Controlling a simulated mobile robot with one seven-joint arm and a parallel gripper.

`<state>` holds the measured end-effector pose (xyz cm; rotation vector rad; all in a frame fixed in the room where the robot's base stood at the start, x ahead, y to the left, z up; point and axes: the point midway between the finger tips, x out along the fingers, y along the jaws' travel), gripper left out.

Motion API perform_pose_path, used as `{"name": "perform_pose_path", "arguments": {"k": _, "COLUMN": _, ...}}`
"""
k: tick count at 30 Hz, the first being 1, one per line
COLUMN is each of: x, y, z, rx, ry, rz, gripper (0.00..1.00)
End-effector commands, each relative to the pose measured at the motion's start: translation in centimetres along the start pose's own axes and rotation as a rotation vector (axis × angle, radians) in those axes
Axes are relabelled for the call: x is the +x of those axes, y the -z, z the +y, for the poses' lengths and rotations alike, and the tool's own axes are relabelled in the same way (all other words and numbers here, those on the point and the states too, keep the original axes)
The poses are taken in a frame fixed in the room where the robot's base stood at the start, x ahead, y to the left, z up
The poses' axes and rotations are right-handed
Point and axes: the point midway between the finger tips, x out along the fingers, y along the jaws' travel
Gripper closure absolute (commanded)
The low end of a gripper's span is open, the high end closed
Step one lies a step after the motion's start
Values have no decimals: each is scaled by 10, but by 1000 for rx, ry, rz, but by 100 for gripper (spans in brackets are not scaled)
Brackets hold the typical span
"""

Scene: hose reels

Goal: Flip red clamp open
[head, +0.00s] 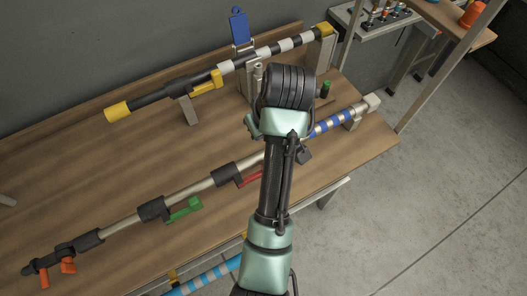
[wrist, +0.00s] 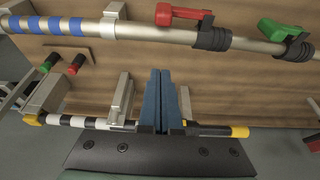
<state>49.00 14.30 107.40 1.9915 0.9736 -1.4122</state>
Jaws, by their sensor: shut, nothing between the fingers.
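The red clamp (head: 250,177) is a red lever beside a dark collar on the long silver pole, partly next to my arm in the head view. In the wrist view the red clamp (wrist: 182,14) is near the top edge, its lever roughly parallel to the pole (wrist: 137,32), with a black collar (wrist: 213,38) at its right end. My gripper (wrist: 161,70) shows as two dark blue fingers pressed together, pointing up below the red clamp, with nothing between them. The fingers are apart from the clamp in that picture. They are hidden in the head view behind my arm.
A green clamp (head: 184,210) and orange levers (head: 67,265) sit further left on the same pole. A striped pole with a yellow clamp (head: 208,82) and a blue lever (head: 238,27) lies at the back. Bare wooden table (head: 100,175) lies between the poles.

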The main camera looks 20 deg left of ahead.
Motion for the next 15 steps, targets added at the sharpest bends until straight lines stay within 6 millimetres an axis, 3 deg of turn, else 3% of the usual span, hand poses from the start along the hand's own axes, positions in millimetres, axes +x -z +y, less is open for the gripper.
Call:
{"name": "perform_pose_path", "arguments": {"k": 12, "x": 84, "y": -1, "z": -1, "rx": 0, "ry": 3, "rz": -5, "gripper": 100}}
{"name": "perform_pose_path", "arguments": {"k": 13, "x": 89, "y": -1, "z": -1, "rx": 0, "ry": 2, "rz": -4, "gripper": 100}}
{"name": "perform_pose_path", "arguments": {"k": 15, "x": 81, "y": -12, "z": 0, "rx": 5, "ry": 1, "rz": -2, "gripper": 100}}
